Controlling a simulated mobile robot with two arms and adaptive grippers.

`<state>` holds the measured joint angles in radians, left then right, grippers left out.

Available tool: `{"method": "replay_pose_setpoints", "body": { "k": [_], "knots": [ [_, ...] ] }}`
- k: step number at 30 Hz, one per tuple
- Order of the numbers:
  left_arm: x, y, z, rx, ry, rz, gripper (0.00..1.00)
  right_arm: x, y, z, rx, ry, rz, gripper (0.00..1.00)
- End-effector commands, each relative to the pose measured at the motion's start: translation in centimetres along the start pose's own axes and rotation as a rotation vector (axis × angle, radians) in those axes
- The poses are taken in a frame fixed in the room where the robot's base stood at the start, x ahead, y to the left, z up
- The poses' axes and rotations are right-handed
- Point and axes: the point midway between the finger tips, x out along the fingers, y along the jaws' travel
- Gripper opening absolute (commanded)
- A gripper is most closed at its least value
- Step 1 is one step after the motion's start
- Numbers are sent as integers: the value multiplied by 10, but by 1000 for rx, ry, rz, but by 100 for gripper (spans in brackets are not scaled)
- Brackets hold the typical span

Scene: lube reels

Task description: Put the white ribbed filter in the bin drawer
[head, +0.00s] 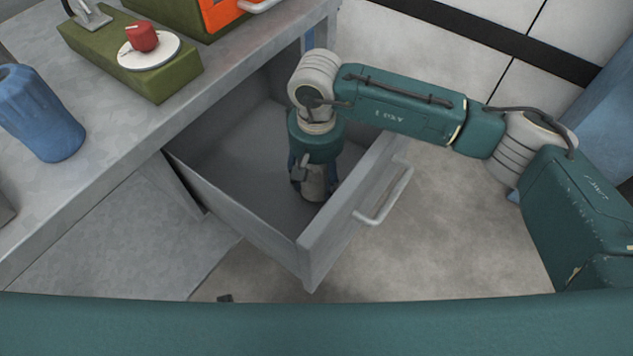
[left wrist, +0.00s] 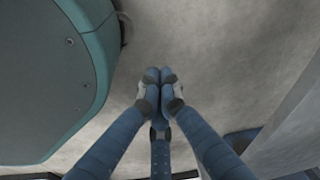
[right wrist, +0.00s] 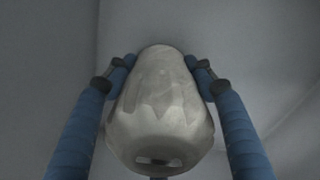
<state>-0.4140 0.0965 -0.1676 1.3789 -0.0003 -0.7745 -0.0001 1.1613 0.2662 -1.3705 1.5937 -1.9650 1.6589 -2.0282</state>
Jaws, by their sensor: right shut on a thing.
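The white ribbed filter (head: 315,186) is a pale, worn body held low inside the open bin drawer (head: 328,232). In the right wrist view the filter (right wrist: 160,115) sits between both fingers, with a dark slot in its near end. My right gripper (head: 314,176) is shut on it, reaching down into the drawer. I cannot tell whether the filter touches the drawer floor. My left gripper (left wrist: 160,78) is shut and empty, its fingertips together above the floor; it does not show in the head view.
The drawer is pulled out from the grey workbench (head: 110,160), its handle (head: 385,200) facing right. Free drawer floor surrounds my gripper.

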Motion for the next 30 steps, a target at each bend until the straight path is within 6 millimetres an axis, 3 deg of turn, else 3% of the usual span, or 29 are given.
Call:
{"method": "replay_pose_setpoints", "body": {
  "k": [5,23,24,27,30],
  "knots": [
    [-2,0,0,0,-6,0,0,23,0,0,1,-1,-1,21],
    [-9,-1,-13,-3,8,-2,0,25,0,0,0,1,0,21],
    [-11,-2,-15,-3,11,-2,0,25,0,0,1,0,0,58],
    [-12,-2,-17,-4,15,-2,0,25,0,0,1,0,0,73],
    [-12,-2,-16,-4,14,-2,0,25,0,0,1,0,0,73]
  ]
}}
